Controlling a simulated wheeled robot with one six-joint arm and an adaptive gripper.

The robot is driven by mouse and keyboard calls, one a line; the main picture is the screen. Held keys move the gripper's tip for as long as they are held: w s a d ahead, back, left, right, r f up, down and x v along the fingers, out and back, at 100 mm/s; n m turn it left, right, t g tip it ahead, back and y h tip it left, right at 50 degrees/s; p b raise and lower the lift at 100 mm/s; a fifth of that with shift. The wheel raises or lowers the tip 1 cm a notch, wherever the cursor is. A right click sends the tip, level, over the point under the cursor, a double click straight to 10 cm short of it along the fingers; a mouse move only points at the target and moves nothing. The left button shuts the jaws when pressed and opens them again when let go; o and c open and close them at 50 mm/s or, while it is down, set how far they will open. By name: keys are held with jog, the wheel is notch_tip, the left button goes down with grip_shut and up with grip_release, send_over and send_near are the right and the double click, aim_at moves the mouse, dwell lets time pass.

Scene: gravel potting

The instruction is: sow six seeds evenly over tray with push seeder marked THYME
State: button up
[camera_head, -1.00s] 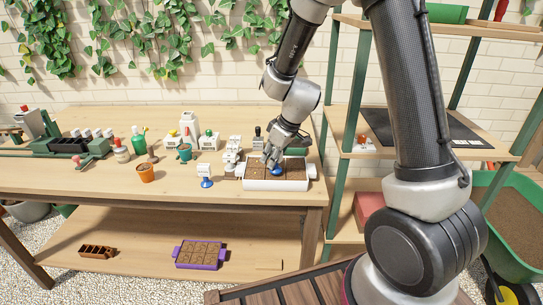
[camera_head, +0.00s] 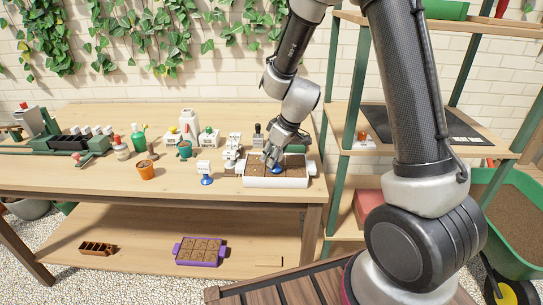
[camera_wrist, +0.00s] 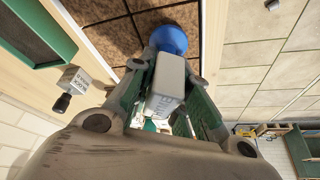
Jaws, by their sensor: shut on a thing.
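My gripper (camera_head: 272,156) is shut on a white push seeder with a blue tip; the seeder body (camera_wrist: 167,82) sits between the fingers, with lettering on its side that I cannot read fully. The seeder's blue end (camera_head: 277,170) is over the soil tray, and it shows large in the wrist view (camera_wrist: 168,38). The white seed tray (camera_head: 277,183) holds brown soil in square cells and stands at the right end of the bench. I cannot tell whether the blue end touches the soil. No seeds can be made out.
Another white and blue seeder (camera_head: 206,178) stands left of the tray, beside white pieces (camera_head: 232,155). A purple tray (camera_head: 198,265) is on the lower shelf.

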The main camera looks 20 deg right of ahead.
jog(key=shift+f, duration=0.25)
dwell(0.5)
jog(key=shift+r, duration=0.1)
jog(key=shift+r, duration=1.45)
